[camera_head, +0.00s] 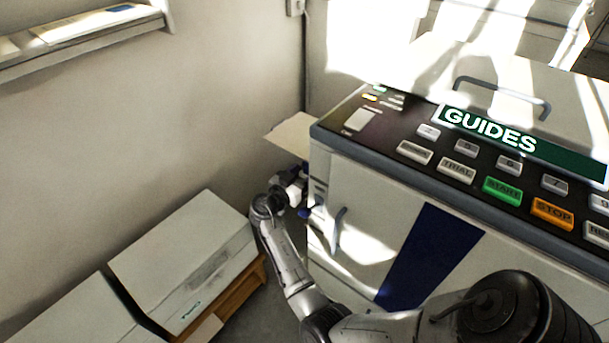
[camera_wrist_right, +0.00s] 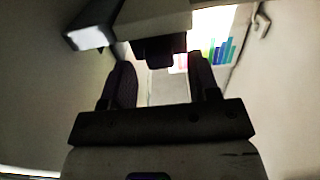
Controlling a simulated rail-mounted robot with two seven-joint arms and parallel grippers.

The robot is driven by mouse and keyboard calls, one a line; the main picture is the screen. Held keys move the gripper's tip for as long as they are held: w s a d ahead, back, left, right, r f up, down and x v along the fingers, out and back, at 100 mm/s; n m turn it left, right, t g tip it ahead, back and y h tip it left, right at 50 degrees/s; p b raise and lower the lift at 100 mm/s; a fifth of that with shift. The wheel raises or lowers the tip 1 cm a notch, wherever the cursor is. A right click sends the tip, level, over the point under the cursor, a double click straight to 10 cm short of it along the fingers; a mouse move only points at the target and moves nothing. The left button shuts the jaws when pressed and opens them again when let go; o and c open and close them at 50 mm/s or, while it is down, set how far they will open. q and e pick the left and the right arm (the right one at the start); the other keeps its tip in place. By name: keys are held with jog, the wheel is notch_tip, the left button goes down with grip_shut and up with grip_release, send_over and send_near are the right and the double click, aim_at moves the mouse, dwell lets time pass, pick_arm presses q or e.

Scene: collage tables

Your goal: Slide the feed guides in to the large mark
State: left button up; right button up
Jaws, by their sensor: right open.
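The machine (camera_head: 350,215) stands at the right in the head view, and its green display (camera_head: 520,148) reads "GUIDES". A pale tray (camera_head: 290,133) sticks out from its left side. My right gripper (camera_head: 292,186) is just below this tray, beside the machine's left end. In the right wrist view my right gripper (camera_wrist_right: 163,82) has its fingers apart. A dark block (camera_wrist_right: 160,48) shows beyond and between the fingertips, under a pale body; I cannot tell whether it is a feed guide or whether the fingers touch it. The large mark cannot be made out. My left gripper is out of view.
The control panel has a green START button (camera_head: 502,190) and an orange STOP button (camera_head: 553,212). White boxes (camera_head: 185,255) stand on a wooden support at lower left. A wall shelf (camera_head: 80,42) is at upper left. Coloured bars (camera_wrist_right: 222,50) show on a bright surface in the wrist view.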

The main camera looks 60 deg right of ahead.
jog(key=shift+s+d, duration=0.1)
jog(key=shift+d, duration=0.6)
jog(key=shift+c, duration=0.4)
grip_shut()
jog(key=shift+s, duration=0.1)
